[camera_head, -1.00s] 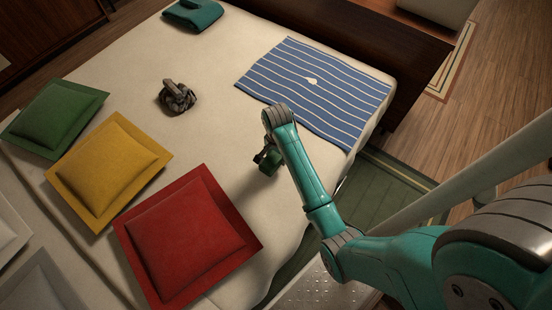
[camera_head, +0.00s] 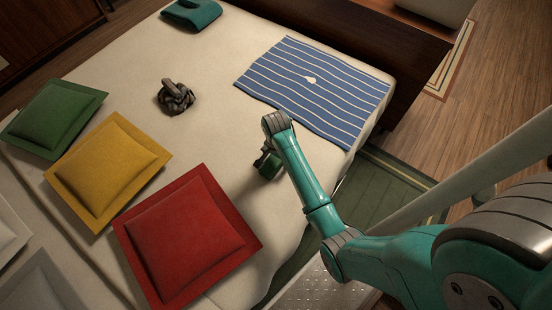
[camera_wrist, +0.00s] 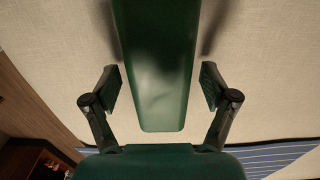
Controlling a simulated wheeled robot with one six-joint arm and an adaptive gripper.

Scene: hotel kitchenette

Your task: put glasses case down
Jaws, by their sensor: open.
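The glasses case (camera_wrist: 155,55) is a long, dark green piece with a rounded end. In the wrist view it lies lengthwise between my two fingers, over the cream bed cover. My gripper (camera_wrist: 160,88) is open, with a visible gap between each finger pad and the case's sides. In the head view my gripper (camera_head: 267,163) is low over the bed's near right part, and its tip is partly hidden by my arm. The case cannot be told apart clearly there. Dark shadows flank the case; its contact with the bed is not clear.
The bed (camera_head: 130,75) carries red (camera_head: 187,233), yellow (camera_head: 108,172) and green (camera_head: 53,117) cushions, a dark coiled object (camera_head: 176,97), a teal neck pillow (camera_head: 192,14) and a blue striped cloth (camera_head: 318,90). The cover between cloth and cushions is mostly bare.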

